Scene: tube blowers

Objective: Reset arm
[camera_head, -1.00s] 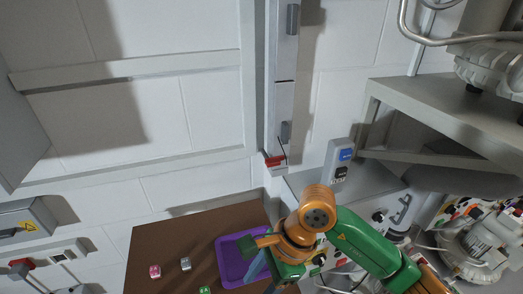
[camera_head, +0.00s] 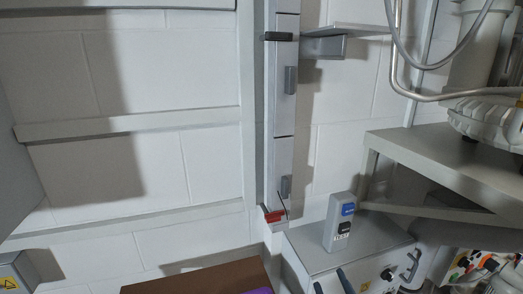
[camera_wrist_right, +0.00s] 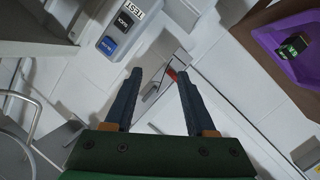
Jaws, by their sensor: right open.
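My right gripper (camera_head: 331,282) shows only by its two dark fingertips at the bottom edge of the head view, in front of the grey box unit. In the right wrist view the gripper (camera_wrist_right: 159,88) is open, with nothing between its two blue-grey fingers. The rest of the right arm is hidden below the head view's edge. My left gripper is in neither view.
A TEST switch box (camera_head: 341,222) stands on the grey box unit (camera_head: 318,252). A grey bench (camera_head: 432,150) is at right. The brown table (camera_head: 205,280) is at the bottom. In the wrist view a purple tray (camera_wrist_right: 261,39) holds a green-marked cube (camera_wrist_right: 293,45).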

